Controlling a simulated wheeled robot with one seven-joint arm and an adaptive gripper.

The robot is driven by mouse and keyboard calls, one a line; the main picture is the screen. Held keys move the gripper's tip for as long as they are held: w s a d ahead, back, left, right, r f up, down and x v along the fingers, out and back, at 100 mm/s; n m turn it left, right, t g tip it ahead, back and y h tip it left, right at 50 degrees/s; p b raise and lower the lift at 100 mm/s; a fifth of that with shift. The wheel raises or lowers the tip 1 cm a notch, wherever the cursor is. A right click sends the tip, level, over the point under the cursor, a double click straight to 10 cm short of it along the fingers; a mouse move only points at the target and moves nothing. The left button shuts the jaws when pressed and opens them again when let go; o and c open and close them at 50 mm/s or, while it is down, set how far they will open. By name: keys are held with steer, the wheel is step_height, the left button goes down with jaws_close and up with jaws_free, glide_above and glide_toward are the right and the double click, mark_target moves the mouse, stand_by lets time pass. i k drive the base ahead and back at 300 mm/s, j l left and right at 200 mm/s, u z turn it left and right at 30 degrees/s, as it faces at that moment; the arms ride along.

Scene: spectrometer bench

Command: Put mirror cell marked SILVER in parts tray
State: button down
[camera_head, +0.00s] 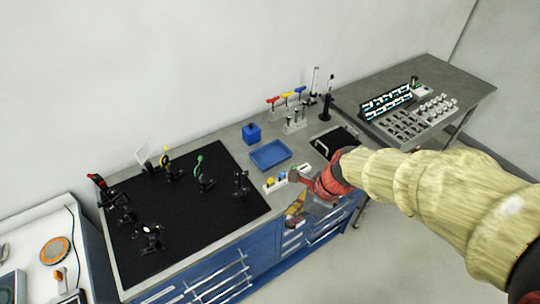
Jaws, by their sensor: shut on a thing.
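My gripper (297,210) is at the front edge of the bench, at the end of my arm reaching in from the right. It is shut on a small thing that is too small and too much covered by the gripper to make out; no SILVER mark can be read. A blue shallow tray (271,155), which looks like the parts tray, lies empty on the bench, behind and left of my gripper. A pale holder (270,187) with small yellow and blue pieces stands between the tray and my gripper.
A black breadboard (185,230) with several optic mounts fills the left. A blue box (251,133), a rack of coloured-handled tools (288,102) and a black tray with handles (335,141) stand near the blue tray. A side table (455,80) holds several small parts.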

mark_target(271, 157)
steer(key=i+j, duration=0.2)
steer(key=i, duration=0.25)
steer(key=i+j, duration=0.2)
steer(key=i, duration=0.25)
